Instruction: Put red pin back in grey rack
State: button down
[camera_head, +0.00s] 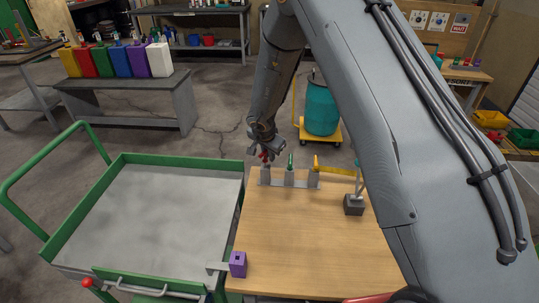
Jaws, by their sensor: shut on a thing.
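The grey rack (277,183) stands at the far left edge of the wooden table, with several upright holders in a row. A green pin (290,161) stands upright in its middle holder. My gripper (266,156) is shut on the red pin (264,157), right above the rack's left holder. The red pin's lower end is small and close to the holder's top; I cannot tell whether it is inside or just above. The gripper fingers hide part of the pin.
A yellow piece (320,166) sits at the rack's right holder and reaches right. A purple block (238,264) is at the table's near left corner. A green-rimmed cart (122,160) stands left.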

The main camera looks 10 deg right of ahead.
jog(key=shift+f+b, duration=0.9)
jog(key=shift+f, duration=0.5)
jog(key=c, duration=1.7)
grip_release()
jog(key=o, duration=0.6)
jog(key=shift+r+p, duration=1.5)
jog(key=shift+p, duration=1.45)
